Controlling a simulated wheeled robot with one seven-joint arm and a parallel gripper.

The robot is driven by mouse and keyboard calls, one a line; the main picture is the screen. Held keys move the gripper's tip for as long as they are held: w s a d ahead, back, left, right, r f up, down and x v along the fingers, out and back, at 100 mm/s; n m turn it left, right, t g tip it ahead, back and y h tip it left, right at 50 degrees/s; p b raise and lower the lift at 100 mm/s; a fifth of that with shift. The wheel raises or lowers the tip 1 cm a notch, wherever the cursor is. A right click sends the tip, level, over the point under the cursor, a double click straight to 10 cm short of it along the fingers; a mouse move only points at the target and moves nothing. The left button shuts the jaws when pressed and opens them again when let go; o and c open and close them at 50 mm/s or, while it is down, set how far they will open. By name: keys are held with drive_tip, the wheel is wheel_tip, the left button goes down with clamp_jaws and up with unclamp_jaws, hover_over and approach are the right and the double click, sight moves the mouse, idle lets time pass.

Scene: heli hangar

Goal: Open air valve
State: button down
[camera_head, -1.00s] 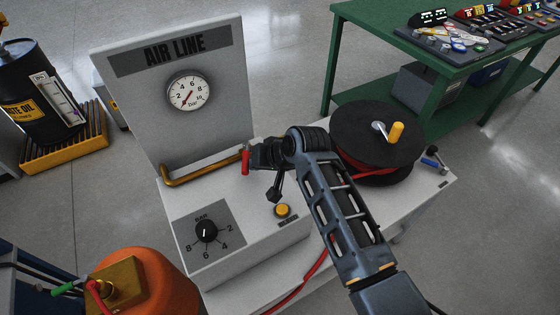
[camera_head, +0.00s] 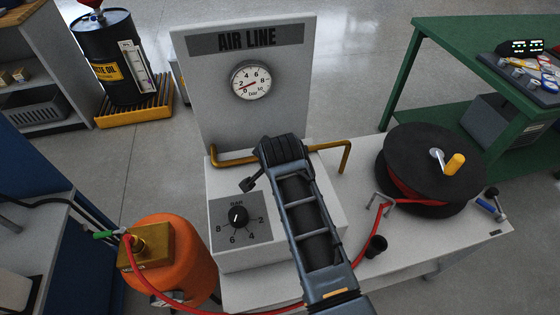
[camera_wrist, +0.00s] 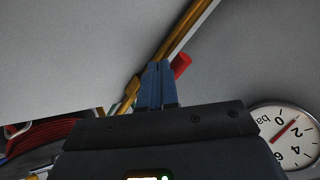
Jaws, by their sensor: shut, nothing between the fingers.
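The air line panel (camera_head: 245,38) stands upright behind a grey box and carries a round gauge (camera_head: 250,81). A brass pipe (camera_head: 235,161) runs across its foot, and its middle is hidden by my arm in the head view. The wrist view shows the brass pipe (camera_wrist: 172,38) and the red valve handle (camera_wrist: 181,65). My gripper (camera_wrist: 158,66) is shut and empty, its blue fingertips close beside the handle and pipe. I cannot tell whether they touch. The head view hides the fingers and handle behind my arm. The gauge (camera_wrist: 286,132) also shows in the wrist view.
A black pressure knob (camera_head: 238,216) sits on the box front. A hose reel (camera_head: 430,170) stands on the bench at right, with a red hose (camera_head: 376,225). An orange tank (camera_head: 178,262) is at lower left. A green table (camera_head: 470,60) stands behind at right.

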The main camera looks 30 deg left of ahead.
drive_tip(key=shift+w+a+f+b, duration=0.1)
drive_tip(key=shift+w+a+b, duration=0.1)
drive_tip(key=shift+a+b, duration=0.3)
drive_tip(key=shift+a, duration=0.25)
drive_tip(key=shift+a+r, duration=0.2)
drive_tip(key=shift+r, duration=0.1)
